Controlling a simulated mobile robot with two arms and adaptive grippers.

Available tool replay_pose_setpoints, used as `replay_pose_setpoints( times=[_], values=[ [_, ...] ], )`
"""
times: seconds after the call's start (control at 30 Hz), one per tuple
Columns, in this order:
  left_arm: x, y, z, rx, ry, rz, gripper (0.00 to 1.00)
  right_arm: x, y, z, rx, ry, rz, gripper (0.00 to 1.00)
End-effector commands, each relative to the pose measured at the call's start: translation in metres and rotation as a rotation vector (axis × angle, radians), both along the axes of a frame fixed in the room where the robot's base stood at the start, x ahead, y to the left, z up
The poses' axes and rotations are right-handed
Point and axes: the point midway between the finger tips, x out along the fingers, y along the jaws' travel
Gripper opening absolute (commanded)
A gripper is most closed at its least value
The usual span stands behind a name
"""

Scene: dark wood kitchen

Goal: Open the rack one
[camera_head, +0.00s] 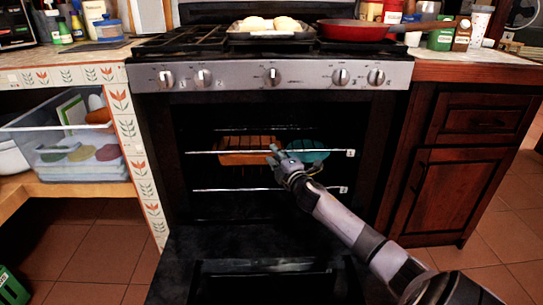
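The oven (160,140) stands in the middle with its door (190,250) folded down open. Two wire racks show inside: an upper rack (215,152) and a lower rack (225,190), each with a small white tag at its right end. Both look pushed in. My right gripper (271,153) is at the middle of the upper rack's front bar. Its fingertips look apart, one above and one below the bar; whether they touch it I cannot tell. My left gripper is out of view.
An orange-brown item (240,143) and a teal round item (309,152) show at the upper rack. A tray with bread (270,25) and a red pan (353,30) sit on the stove. A clear bin (75,150) is left; a wooden cabinet (455,180) is right.

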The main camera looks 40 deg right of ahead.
Motion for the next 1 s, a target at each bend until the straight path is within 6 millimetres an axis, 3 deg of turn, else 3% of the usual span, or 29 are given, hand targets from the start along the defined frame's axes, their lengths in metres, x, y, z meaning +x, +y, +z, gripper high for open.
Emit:
replay_pose_setpoints(
  times=[0.23, 0.63, 1.0],
  values=[
    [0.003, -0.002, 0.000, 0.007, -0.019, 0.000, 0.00, 0.024, -0.007, 0.000, 0.000, -0.002, 0.001, 0.27],
    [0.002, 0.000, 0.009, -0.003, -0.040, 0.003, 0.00, 0.029, -0.009, 0.000, 0.000, 0.000, 0.001, 0.27],
    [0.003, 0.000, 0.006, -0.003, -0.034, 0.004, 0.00, 0.029, -0.009, 0.000, 0.000, 0.000, 0.001, 0.03]
  ],
)
